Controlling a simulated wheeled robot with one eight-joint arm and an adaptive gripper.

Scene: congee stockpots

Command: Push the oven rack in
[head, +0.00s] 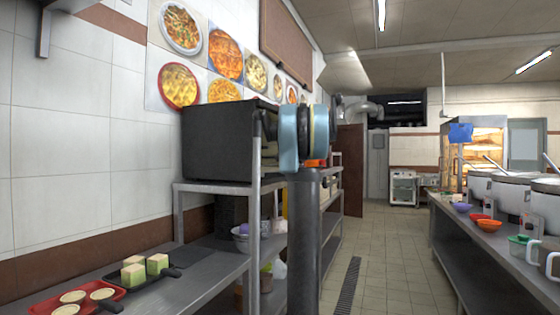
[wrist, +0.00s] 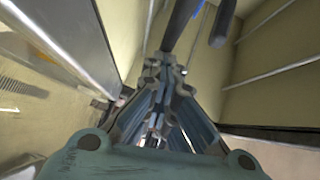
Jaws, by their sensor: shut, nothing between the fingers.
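The black oven (head: 218,142) stands on a steel shelf unit at the left in the head view. Its open side faces the aisle, and a sliver of yellowish interior shows behind my arm. My arm stands in front of it and hides most of the opening; my gripper is hidden in the head view. In the wrist view my gripper (wrist: 163,78) is shut and empty, among beige surfaces. Thin pale bars (wrist: 275,72) run at the right there; I cannot tell whether they belong to the oven rack. A dark bar (wrist: 183,28) lies beyond the fingertips.
The steel shelf (head: 222,185) carries the oven. A lower counter (head: 205,268) holds a red tray (head: 78,298) and a dark tray with green-sided blocks (head: 158,263). Stockpots (head: 510,192) stand on the right counter. The tiled aisle (head: 400,255) between is clear.

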